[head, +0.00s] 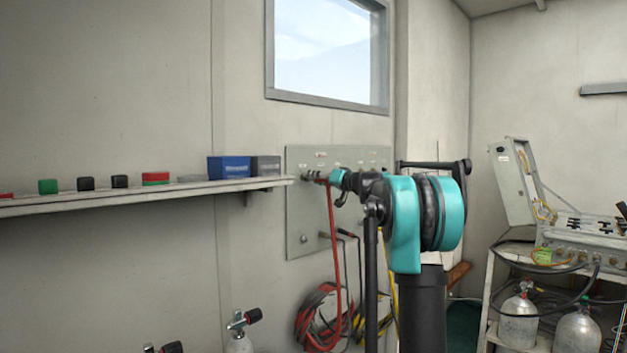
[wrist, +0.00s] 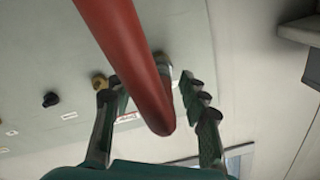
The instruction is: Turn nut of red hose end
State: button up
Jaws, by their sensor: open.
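The red hose (head: 334,240) hangs down the grey panel (head: 300,225) on the back wall, its upper end hidden by my gripper (head: 316,178). In the wrist view the red hose (wrist: 130,60) crosses close in front of the camera and bends back toward the panel (wrist: 50,70). A silvery metal end piece, apparently the nut (wrist: 165,66), shows partly behind the hose at the panel. My gripper (wrist: 150,84) is open, with one finger on each side of the hose end. I cannot tell whether the fingers touch the nut.
A brass fitting (wrist: 99,81) and a black knob (wrist: 50,99) sit beside the hose end. A shelf (head: 150,192) with a blue box (head: 229,167) juts out left of the panel. Coiled hoses (head: 325,320) hang below. A cart (head: 489,300) with cylinders stands right.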

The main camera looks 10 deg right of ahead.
jog(key=shift+w+a, duration=0.35)
jog(key=shift+w, duration=0.05)
grip_shut()
